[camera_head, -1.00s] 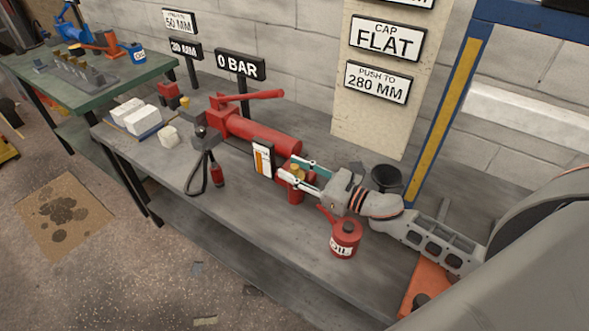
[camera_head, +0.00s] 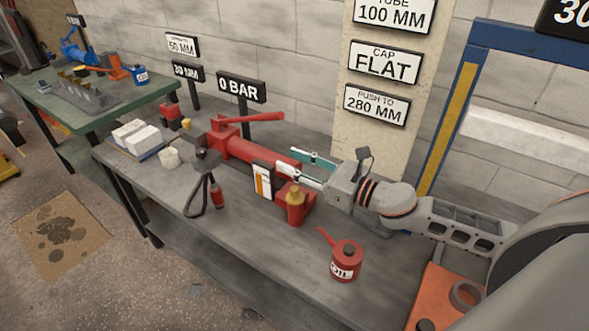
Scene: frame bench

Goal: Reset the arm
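My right arm comes in from the right over the grey bench (camera_head: 255,260). My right gripper (camera_head: 285,161) points left, its two pale and teal fingers spread apart with nothing seen held between them. The fingertips are by the right end of a red hand pump (camera_head: 262,151), which has a red lever on top. I cannot tell whether they touch it. A red block with a brass cap (camera_head: 295,205) stands just in front of the fingers. My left gripper is not in view.
A red oil can (camera_head: 345,262) stands near the bench's front edge. A gauge card (camera_head: 263,180), a black hose loop (camera_head: 198,190) and white blocks (camera_head: 137,136) are further left. A blue and yellow frame post (camera_head: 450,120) rises behind my arm. The front middle of the bench is clear.

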